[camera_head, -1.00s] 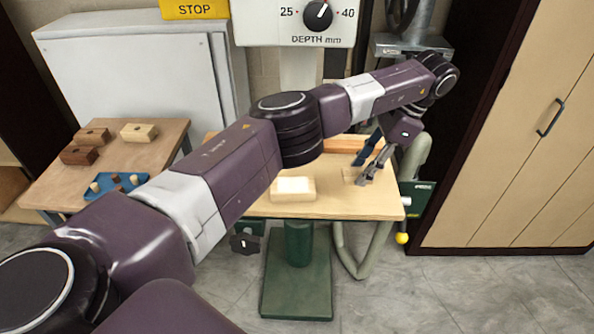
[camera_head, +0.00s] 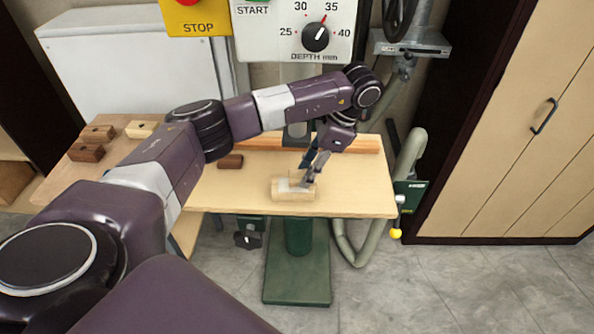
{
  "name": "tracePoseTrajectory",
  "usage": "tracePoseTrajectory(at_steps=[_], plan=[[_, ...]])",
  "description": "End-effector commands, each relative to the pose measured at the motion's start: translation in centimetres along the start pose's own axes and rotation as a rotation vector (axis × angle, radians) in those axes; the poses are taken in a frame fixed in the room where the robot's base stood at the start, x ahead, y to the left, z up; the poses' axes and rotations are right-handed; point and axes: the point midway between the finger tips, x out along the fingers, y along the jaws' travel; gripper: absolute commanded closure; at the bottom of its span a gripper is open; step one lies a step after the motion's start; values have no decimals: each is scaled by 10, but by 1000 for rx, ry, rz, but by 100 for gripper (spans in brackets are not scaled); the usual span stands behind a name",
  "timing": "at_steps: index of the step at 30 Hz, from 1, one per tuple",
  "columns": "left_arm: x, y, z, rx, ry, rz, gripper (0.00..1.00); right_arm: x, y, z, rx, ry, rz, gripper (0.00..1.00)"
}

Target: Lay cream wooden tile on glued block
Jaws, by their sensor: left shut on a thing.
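The cream glued block (camera_head: 291,194) sits on the light wooden table, with a whitish patch on its top. My left gripper (camera_head: 308,182) reaches down over the right part of the block, its fingers shut on a cream wooden tile. The tile is small and mostly hidden by the fingers; I cannot tell whether it touches the block's top. My right gripper is not in view.
The light table (camera_head: 355,200) has free room to the right of the block. A dark brown block (camera_head: 231,161) and a long orange-brown strip (camera_head: 350,144) lie behind. A side table with several wooden blocks stands at left. A machine panel with a depth dial (camera_head: 316,37) rises behind.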

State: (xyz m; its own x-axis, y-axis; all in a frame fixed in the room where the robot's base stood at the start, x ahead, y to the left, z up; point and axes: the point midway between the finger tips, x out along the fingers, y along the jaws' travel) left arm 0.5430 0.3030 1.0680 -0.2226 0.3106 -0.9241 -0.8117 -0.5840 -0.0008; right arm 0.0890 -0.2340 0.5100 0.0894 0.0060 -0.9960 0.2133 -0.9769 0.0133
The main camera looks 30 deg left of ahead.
Motion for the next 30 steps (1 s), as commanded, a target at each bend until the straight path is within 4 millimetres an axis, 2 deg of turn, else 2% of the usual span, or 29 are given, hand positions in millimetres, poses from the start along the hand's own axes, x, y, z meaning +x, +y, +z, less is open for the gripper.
tracePoseTrajectory(at_steps=[4,9,19,20,21,24,30], plan=[[6,0,27,-2,-4,2,90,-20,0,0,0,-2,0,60],[22,0,19,0,-2,1,90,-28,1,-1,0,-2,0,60],[27,0,16,0,-1,0,90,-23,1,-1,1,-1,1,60],[27,0,16,0,-1,0,65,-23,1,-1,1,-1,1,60],[26,0,16,0,0,0,61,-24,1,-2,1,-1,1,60],[26,0,16,0,-1,0,50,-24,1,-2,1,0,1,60],[26,0,16,0,-1,0,49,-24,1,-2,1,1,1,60]])
